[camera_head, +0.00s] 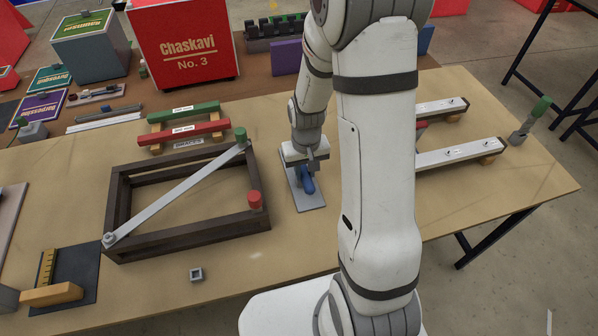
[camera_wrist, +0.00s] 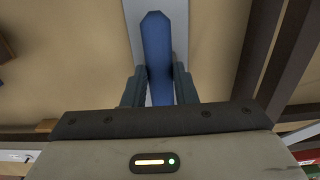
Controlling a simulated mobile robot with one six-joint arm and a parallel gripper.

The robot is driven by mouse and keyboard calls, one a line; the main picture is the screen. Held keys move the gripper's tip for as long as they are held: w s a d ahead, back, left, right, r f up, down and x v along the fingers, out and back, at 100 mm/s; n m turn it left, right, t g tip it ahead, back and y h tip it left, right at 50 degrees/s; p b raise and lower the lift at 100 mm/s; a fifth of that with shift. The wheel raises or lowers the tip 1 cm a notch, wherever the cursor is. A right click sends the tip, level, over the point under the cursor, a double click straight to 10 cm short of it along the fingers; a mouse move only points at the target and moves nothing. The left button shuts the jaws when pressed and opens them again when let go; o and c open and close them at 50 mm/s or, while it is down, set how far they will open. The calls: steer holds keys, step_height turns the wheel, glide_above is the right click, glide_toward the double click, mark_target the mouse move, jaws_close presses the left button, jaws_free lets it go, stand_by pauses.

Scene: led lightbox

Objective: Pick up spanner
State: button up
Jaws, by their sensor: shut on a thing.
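The spanner shows as a blue handle (camera_head: 307,181) at a light grey plate (camera_head: 314,203) on the table, right of the dark wooden frame. In the wrist view the blue handle (camera_wrist: 157,60) runs up between the fingers of my gripper (camera_wrist: 159,85), and both fingers touch its sides. In the head view my gripper (camera_head: 308,165) points down over the plate, shut on the spanner. The spanner's other end is hidden by my gripper. I cannot tell whether the spanner is clear of the plate.
A dark wooden frame (camera_head: 187,233) with a diagonal grey bar (camera_head: 175,194) stands left of my gripper. Green (camera_head: 184,112) and red (camera_head: 184,133) bars lie behind it. White bars (camera_head: 460,153) lie to the right. A small grey square nut (camera_head: 196,274) lies on clear table in front.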

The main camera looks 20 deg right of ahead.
jaws_close()
steer(key=shift+w+r, duration=0.1)
steer(key=shift+r, duration=0.2)
step_height(320, 180, up, 10)
steer(key=shift+f+b, duration=0.25)
steer(key=shift+b, duration=0.05)
stand_by(0.3)
